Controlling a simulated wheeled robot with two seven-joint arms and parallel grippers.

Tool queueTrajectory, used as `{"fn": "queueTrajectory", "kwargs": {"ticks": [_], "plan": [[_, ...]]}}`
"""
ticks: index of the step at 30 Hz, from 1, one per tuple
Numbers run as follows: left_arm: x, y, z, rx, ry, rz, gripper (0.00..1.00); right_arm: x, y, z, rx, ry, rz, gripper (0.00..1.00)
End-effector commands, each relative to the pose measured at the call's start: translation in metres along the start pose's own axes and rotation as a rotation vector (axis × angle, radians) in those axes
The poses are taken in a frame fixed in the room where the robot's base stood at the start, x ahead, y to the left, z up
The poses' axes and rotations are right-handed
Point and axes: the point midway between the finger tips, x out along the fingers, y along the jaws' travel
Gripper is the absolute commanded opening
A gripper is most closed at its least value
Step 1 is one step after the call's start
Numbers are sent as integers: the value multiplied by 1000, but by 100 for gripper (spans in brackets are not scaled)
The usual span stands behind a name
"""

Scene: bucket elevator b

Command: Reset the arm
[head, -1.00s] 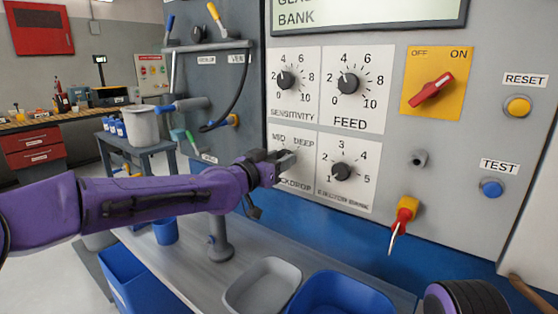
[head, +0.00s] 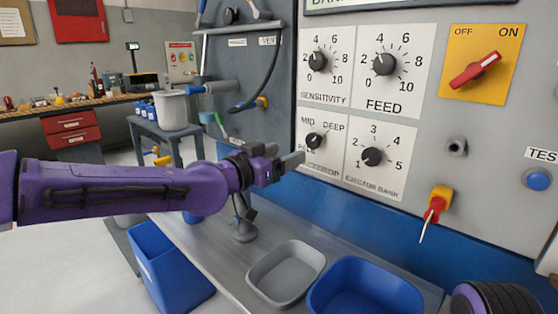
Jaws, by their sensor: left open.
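My left arm, purple, comes in from the left. Its gripper (head: 290,160) is open and empty. It hangs in front of the control panel (head: 440,120), just below and left of the backdrop knob (head: 314,141), and appears apart from it. The backdrop knob's pointer cannot be read clearly. The ejector bank knob (head: 372,157) is to the right of the gripper. The sensitivity knob (head: 318,62) and feed knob (head: 384,64) sit above. At the bottom right a dark, ribbed, purple-edged part of my own body shows. My right gripper is not in view.
A red switch (head: 476,70) sits on a yellow plate, with a blue test button (head: 538,180) lower right. A red-and-yellow key-like piece (head: 436,206) hangs from the panel. Below, a grey tray (head: 254,286) and a blue tray (head: 318,296) rest on the grey bench.

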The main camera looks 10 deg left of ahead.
Motion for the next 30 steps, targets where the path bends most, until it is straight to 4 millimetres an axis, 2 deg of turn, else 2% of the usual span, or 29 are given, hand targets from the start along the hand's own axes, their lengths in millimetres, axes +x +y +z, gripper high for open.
{"fn": "queueTrajectory", "kwargs": {"ticks": [4, 13, 15, 21, 30], "plan": [[-13, 0, 0, 1, 0, 0, 70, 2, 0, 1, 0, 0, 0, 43], [-14, 0, -2, 0, 0, 0, 70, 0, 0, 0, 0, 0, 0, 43], [-14, 0, -11, 1, 0, 0, 70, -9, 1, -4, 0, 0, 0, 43], [-14, 1, -57, 0, 0, 0, 70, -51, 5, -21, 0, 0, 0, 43], [-14, 2, -89, 0, -1, 0, 70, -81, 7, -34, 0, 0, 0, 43]]}}
